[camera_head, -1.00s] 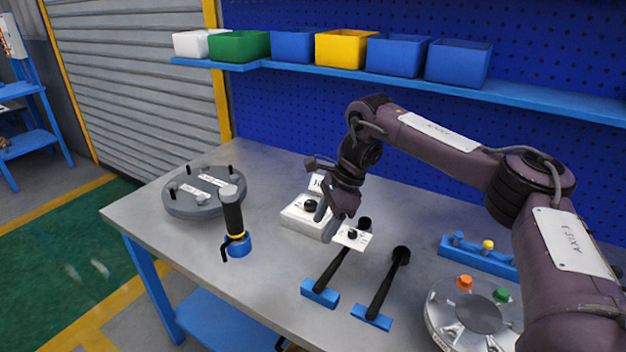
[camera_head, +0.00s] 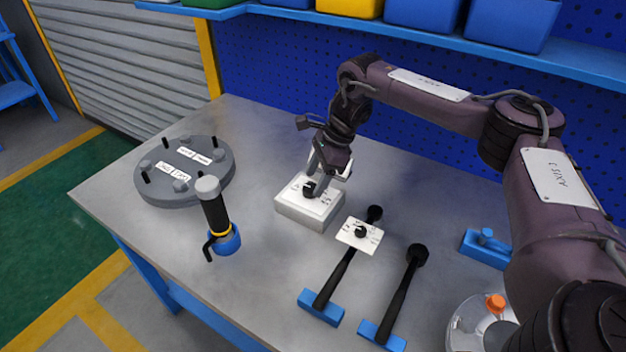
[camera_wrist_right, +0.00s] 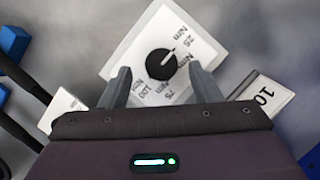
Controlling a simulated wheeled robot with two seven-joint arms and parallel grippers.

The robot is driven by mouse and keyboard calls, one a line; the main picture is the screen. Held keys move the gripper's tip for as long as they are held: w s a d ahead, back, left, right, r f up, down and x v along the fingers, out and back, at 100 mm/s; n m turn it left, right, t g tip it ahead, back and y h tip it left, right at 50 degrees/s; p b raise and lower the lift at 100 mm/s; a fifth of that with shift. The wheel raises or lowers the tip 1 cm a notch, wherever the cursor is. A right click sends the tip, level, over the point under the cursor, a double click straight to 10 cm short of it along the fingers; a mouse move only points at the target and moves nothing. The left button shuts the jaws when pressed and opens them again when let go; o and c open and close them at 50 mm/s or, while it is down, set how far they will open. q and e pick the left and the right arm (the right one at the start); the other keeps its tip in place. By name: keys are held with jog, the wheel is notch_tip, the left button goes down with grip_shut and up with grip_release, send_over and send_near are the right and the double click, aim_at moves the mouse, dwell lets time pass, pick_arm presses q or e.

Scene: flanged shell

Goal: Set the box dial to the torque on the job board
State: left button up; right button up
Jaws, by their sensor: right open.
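The white box (camera_head: 308,207) sits on the table; its black dial (camera_head: 309,189) shows on top. In the right wrist view the dial (camera_wrist_right: 161,64) has a pale pointer line towards the upper right, near the 25 Nm label; 75 and 100 Nm labels also show. My right gripper (camera_head: 314,182) is open, its fingers coming down over the box. In the wrist view its fingertips (camera_wrist_right: 159,74) are on either side of the dial, with gaps. My left gripper is out of view.
Two black-handled tools (camera_head: 342,272) (camera_head: 403,293) lie right of the box; a white plate with a knob (camera_head: 360,235) is on the first. A grey flanged disc (camera_head: 190,190) and a black-handled tool (camera_head: 216,215) stand left. The blue shelf (camera_head: 240,10) is behind.

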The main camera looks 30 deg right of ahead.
aim_at(311, 191)
jog(key=shift+x, duration=1.05)
jog(key=shift+w+f, duration=0.15)
jog(key=shift+f, duration=0.1)
jog(key=c, duration=1)
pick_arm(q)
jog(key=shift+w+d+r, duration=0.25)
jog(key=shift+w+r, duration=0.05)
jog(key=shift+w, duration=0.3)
